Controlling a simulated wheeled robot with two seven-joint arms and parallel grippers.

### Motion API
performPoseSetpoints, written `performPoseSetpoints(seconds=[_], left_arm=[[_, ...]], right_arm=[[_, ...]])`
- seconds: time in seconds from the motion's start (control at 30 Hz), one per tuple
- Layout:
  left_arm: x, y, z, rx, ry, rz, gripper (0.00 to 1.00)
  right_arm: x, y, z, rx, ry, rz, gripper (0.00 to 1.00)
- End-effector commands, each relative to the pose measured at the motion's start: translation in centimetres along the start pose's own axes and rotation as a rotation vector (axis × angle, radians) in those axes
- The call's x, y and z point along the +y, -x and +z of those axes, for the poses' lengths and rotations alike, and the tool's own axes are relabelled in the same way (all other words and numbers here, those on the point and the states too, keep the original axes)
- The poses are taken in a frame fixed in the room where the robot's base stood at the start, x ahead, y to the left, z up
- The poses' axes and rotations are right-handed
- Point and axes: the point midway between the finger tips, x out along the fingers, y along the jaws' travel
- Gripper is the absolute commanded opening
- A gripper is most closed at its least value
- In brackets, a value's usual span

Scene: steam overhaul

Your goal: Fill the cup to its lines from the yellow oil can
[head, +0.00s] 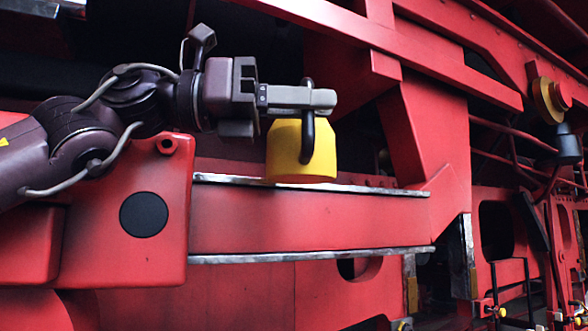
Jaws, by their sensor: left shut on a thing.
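The yellow oil can (286,152) is in the head view, at the upper edge of a red bar with bright metal edges. My left gripper (318,98) is shut on the can's dark handle (308,140), just above and in front of the can's body. The can looks close to upright. Its base is at or just above the bar's upper edge; I cannot tell whether it touches. Its spout is not visible. I cannot make out the cup or its lines. My right gripper is not in view.
The red slide bar (310,220) runs across the middle. A red block with a black disc (143,214) stands at its left end. Red frame beams (440,130) rise at right and overhead. A yellow round fitting (548,100) shows at the far upper right.

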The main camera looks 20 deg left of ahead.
Motion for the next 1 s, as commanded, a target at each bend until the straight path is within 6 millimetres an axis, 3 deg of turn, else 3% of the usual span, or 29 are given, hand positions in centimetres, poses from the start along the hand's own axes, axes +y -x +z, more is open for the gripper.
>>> performPoseSetpoints(seconds=[1.0], left_arm=[[-7.5, 6.4, 3.3, -0.002, -0.001, 0.0, 0.0]], right_arm=[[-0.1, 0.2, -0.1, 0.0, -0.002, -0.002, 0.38]])
